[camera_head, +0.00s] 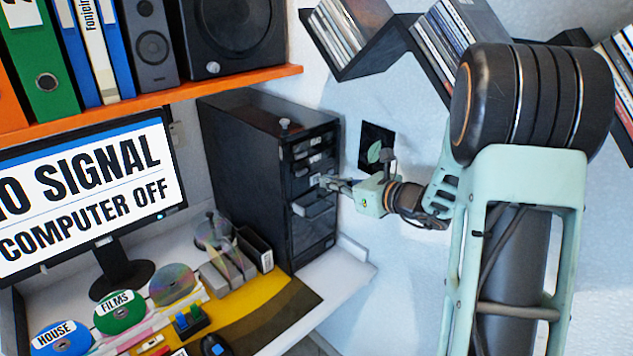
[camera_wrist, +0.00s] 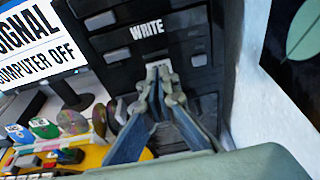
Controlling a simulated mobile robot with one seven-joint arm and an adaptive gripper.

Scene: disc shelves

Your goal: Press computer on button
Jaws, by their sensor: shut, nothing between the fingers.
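The black computer tower (camera_head: 250,165) stands on the desk beside the monitor. Its front panel has several drive bays, and one bay is labelled WRITE (camera_wrist: 147,29) in the wrist view. The monitor (camera_head: 85,195) reads NO SIGNAL, COMPUTER OFF. My gripper (camera_head: 326,181) is at the tower's front, about mid-height, with its fingers pointing at the panel. In the wrist view my gripper (camera_wrist: 160,75) is shut and empty, its fingertips just below the WRITE label at a small pale patch. The tips hide part of the panel, and I cannot tell whether they touch it. I cannot make out the on button clearly.
Zigzag wall shelves (camera_head: 395,45) hold disc cases close to my arm.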

